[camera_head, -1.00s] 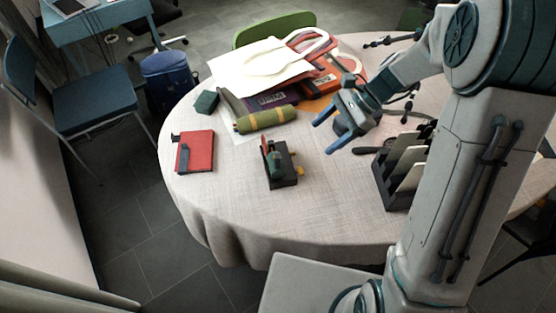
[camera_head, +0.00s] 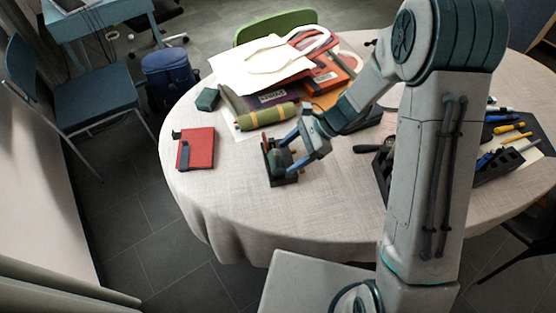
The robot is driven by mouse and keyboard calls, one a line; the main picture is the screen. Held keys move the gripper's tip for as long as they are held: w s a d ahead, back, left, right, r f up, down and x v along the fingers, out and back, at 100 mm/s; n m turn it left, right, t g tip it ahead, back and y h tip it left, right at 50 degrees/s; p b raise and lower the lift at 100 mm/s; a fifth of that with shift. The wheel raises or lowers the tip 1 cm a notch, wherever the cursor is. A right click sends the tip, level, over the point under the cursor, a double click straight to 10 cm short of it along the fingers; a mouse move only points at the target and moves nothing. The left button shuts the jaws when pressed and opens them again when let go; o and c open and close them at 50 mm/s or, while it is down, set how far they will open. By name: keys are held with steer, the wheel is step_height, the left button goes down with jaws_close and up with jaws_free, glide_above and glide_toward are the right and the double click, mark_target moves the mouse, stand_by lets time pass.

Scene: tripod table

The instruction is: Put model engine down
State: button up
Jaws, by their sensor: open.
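The model engine (camera_head: 278,162), a small dark block with green and red parts, stands on the cloth-covered round table (camera_head: 230,205) near its middle left. My gripper (camera_head: 284,158) has blue fingers and is open. Its fingers are at the right side of the engine and overlap it in the picture. I cannot tell whether they touch it. The gripper hides part of the engine's right side.
A red notebook (camera_head: 201,149) lies left of the engine. Behind are a green and yellow roll (camera_head: 266,116), a small dark green block (camera_head: 207,99), papers and a white bag (camera_head: 262,66). A black organizer with pens (camera_head: 500,162) is at right. The table's front left is bare.

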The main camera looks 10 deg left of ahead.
steer(key=shift+x, duration=1.5)
steer(key=shift+r, duration=0.1)
steer(key=c, duration=1.2)
jaws_close()
steer(key=shift+r, duration=0.15)
